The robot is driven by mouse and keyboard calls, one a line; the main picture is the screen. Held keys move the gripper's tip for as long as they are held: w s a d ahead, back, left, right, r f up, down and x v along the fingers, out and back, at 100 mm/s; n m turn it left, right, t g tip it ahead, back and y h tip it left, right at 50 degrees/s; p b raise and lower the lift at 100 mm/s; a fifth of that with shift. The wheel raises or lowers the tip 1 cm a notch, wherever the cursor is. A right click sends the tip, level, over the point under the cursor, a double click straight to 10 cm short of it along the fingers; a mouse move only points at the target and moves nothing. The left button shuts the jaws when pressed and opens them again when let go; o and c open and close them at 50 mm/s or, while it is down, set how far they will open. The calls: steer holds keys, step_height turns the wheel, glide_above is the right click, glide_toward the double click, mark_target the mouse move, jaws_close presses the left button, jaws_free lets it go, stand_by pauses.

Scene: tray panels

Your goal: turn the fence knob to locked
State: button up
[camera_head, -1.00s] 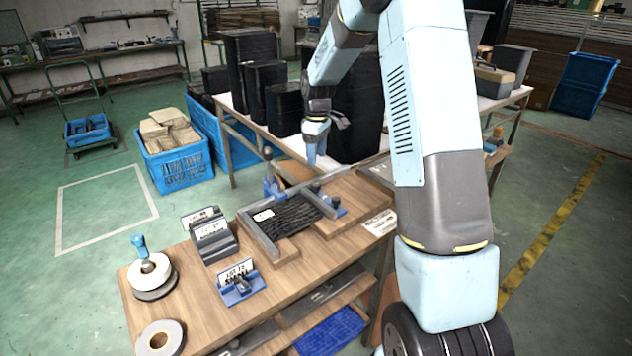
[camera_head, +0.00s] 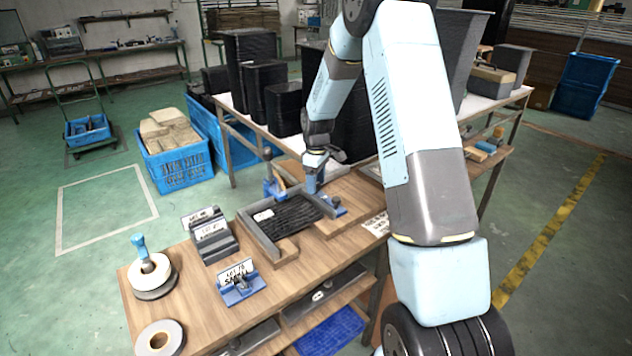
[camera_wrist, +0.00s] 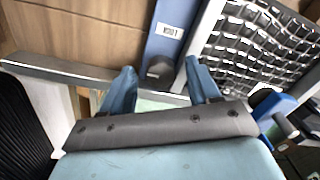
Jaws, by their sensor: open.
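In the wrist view a dark round knob (camera_wrist: 160,68) sits at the end of a blue plate (camera_wrist: 172,28) with a small white label, too blurred to read surely. My gripper (camera_wrist: 160,72) is open, with one blue finger on each side of the knob in the picture. A gap shows on both sides; I cannot tell the height between fingertips and knob. In the head view my gripper (camera_head: 312,186) is low over the right rear of the dark tray fixture (camera_head: 250,226), close to a blue piece (camera_head: 335,208) on its fence. The knob's turned position is not clear.
A blue upright clamp (camera_head: 270,182) with a dark ball top stands just left of my gripper. Label holders (camera_head: 238,282) and tape rolls (camera_head: 150,275) are on the bench's left part. Black bins (camera_head: 265,90) stand on the table behind.

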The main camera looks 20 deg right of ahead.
steer(key=shift+c, duration=0.3)
steer(key=c, duration=1)
steer(key=shift+m, duration=0.4)
steer(key=m, duration=0.3)
steer(key=shift+m, duration=0.3)
steer(key=m, duration=0.4)
steer(key=shift+m, duration=0.3)
steer(key=m, duration=0.4)
steer(key=shift+m+t, duration=0.3)
steer(key=shift+m, duration=2.1)
